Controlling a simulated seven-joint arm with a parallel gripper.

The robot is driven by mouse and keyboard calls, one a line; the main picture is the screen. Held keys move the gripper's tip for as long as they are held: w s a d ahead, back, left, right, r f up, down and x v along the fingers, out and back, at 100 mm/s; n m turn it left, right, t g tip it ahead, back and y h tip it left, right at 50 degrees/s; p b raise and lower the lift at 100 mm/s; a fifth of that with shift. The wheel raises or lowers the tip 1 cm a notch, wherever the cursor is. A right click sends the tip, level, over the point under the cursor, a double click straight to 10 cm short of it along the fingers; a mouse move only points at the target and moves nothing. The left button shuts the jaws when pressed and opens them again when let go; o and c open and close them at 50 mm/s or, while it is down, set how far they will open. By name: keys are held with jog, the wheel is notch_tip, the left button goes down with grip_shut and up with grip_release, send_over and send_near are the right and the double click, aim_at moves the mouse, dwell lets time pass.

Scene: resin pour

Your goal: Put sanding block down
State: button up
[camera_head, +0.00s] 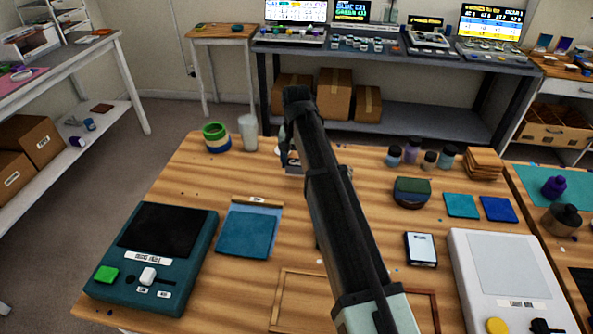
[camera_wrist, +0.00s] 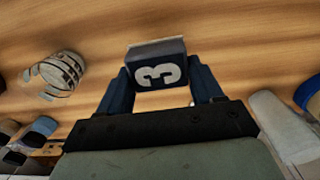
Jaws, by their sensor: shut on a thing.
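The sanding block (camera_wrist: 157,73), a dark blue block with a pale top edge and a white "3", is between the fingers of my gripper (camera_wrist: 160,66) in the wrist view. My gripper is shut on it, over the wooden table (camera_wrist: 225,35). In the head view my dark arm crosses the middle of the table (camera_head: 180,182) and hides most of my gripper and the block. I cannot tell whether the block touches the wood.
Tape rolls (camera_head: 216,138) and a translucent cup (camera_head: 248,132) stand left of my arm. A teal scale (camera_head: 155,258) and blue sheet (camera_head: 247,232) lie nearer. Small bottles (camera_head: 411,151), a round dark container (camera_head: 412,193) and blue tiles (camera_head: 498,209) are to the right.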

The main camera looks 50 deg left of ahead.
aim_at(296, 170)
jog(key=shift+f, duration=1.9)
jog(key=shift+f, duration=0.15)
jog(key=o, duration=1.1)
jog(key=shift+c, duration=0.2)
notch_tip(296, 170, up, 12)
jog(key=shift+r, duration=0.15)
